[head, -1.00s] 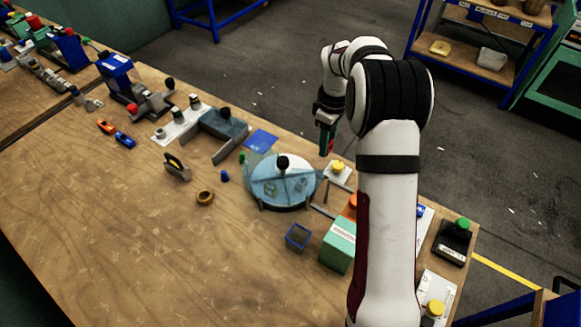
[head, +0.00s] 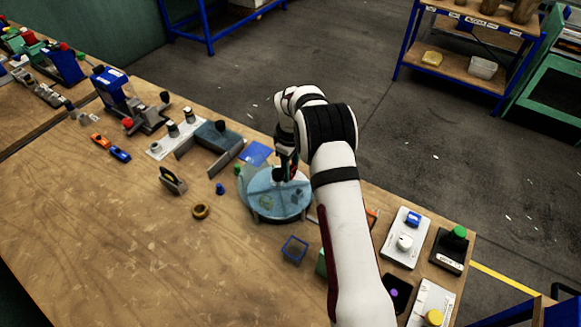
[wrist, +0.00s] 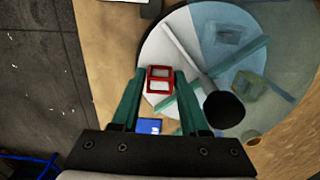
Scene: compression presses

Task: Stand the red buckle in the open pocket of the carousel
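The carousel (head: 268,205) is a round pale disc with dividers and a clear bluish cover over part of it. In the wrist view the carousel's uncovered pale part (wrist: 158,48) lies at left, and pieces show under the cover at right. The black knob (wrist: 224,109) stands at its middle. My gripper (wrist: 160,80) has green fingers shut on the red buckle (wrist: 159,86), a frame with two openings. In the wrist view the buckle appears over the uncovered part; its height above the disc is unclear. In the head view my arm partly hides gripper and buckle.
A blue square (head: 257,152) lies behind the carousel. A blue wire-edged box (head: 294,249), a brown ring (head: 201,211) and a small blue peg (head: 220,189) are in front and left. Button stations (head: 405,242) stand at right. The table's front left is clear.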

